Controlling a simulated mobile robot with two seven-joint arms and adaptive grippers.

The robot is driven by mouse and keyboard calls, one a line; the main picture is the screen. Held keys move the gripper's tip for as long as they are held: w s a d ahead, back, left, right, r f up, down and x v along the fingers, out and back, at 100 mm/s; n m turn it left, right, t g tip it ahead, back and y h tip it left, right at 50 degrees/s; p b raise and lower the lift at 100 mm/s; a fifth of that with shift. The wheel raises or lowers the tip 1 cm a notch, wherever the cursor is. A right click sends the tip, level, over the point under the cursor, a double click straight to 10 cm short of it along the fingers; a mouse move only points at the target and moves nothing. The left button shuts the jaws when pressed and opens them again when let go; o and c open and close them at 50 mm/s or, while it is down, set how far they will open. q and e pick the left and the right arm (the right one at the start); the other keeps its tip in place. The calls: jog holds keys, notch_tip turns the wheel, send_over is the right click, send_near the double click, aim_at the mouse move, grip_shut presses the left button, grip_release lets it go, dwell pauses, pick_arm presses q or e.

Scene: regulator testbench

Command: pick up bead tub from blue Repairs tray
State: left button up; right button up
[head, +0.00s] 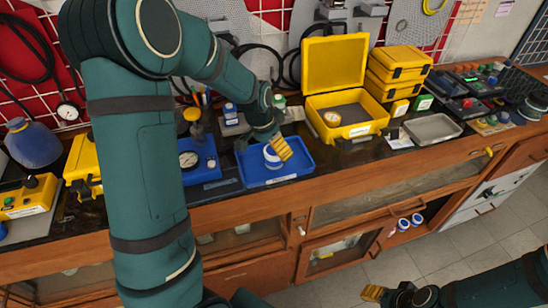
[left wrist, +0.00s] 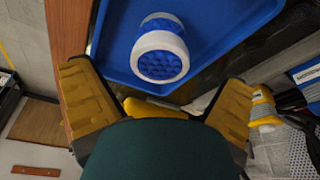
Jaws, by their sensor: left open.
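The bead tub (head: 271,155) is small and white with blue contents. It sits in the blue tray (head: 303,168) on the bench. In the left wrist view the tub (left wrist: 160,56) shows a white rim around blue beads, over the blue tray floor (left wrist: 220,22). My left gripper (head: 281,148) is at the tub, partly covering it in the head view. In the left wrist view its yellow fingers (left wrist: 155,78) are wide apart, with the tub ahead between them and no visible contact. My right gripper (head: 372,293) is low at the bottom right, away from the bench; its jaw opening is unclear.
An open yellow case (head: 345,115) stands to the right, and a grey metal tray (head: 433,128) lies farther right. The wooden bench front edge (head: 350,147) runs below the tray.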

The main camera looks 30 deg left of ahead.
aim_at(275, 155)
pick_arm(q)
jog(key=b+x, duration=0.1)
jog(key=x, duration=0.4)
jog(key=shift+f, duration=0.1)
jog(key=c, duration=1.3)
